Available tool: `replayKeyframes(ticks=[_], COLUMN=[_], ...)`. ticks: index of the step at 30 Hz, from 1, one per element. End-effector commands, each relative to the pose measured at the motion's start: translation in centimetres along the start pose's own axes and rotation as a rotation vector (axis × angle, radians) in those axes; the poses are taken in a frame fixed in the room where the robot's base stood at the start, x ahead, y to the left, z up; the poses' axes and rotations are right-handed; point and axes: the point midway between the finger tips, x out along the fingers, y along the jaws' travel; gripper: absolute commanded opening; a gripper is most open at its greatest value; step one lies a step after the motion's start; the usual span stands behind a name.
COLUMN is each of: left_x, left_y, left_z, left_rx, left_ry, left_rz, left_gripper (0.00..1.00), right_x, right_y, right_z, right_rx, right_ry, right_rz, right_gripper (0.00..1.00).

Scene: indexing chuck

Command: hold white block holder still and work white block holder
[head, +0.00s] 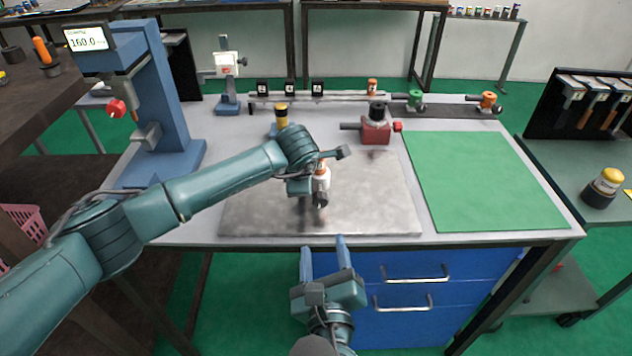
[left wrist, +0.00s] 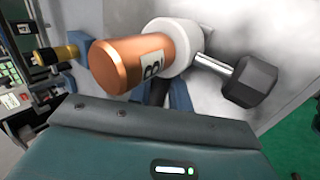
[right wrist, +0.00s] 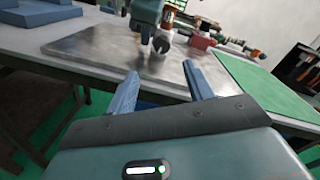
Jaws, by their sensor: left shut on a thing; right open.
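The white block holder (head: 322,183) is on the grey metal plate (head: 258,215) at the front middle of the bench. It has an orange cylinder marked B (left wrist: 118,66) and a black hexagonal knob (left wrist: 250,82) on a metal stem. My left gripper (head: 306,188) is shut on the holder's white body (left wrist: 187,48); its fingers are partly hidden. My right gripper (head: 323,245) is open and empty in front of the bench's front edge, apart from the holder. In the right wrist view the knob (right wrist: 160,44) shows beyond its open fingers (right wrist: 159,70).
A red block holder (head: 375,132) and a yellow-topped holder (head: 281,117) stand behind. A blue press with a display (head: 172,90) stands at the left. The green mat (head: 485,180) on the right is clear. Blue drawers (head: 415,290) are below the bench's front edge.

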Motion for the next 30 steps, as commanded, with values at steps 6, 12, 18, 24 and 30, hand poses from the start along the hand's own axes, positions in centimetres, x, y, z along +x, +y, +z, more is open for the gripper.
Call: replayKeyframes(ticks=[6,12,18,24,30], left_x=[0.2,0.2,0.2,0.2,0.2], left_y=[-0.4,-0.4,-0.4,-0.4,-0.4], left_z=[-0.1,-0.1,-0.1,-0.1,-0.1], left_rx=[0.002,0.002,0.002,0.002,0.001], left_ry=[0.003,0.003,0.003,0.003,0.003], left_rz=[-0.009,-0.009,-0.009,-0.008,-0.008], left_gripper=[0.00,0.00,0.00,0.00,0.00], right_x=[1.3,4.2,7.2,9.9,11.5], right_y=[-0.3,-0.4,-0.4,-0.4,-0.4], right_z=[-0.1,0.0,0.0,0.0,0.0], right_rx=[-0.043,-0.041,-0.041,-0.040,-0.038], right_ry=[-0.011,-0.010,-0.010,-0.009,-0.008], right_rz=[-0.012,-0.013,-0.012,-0.012,-0.011], right_gripper=[0.52,0.52,0.52,0.52,0.52])
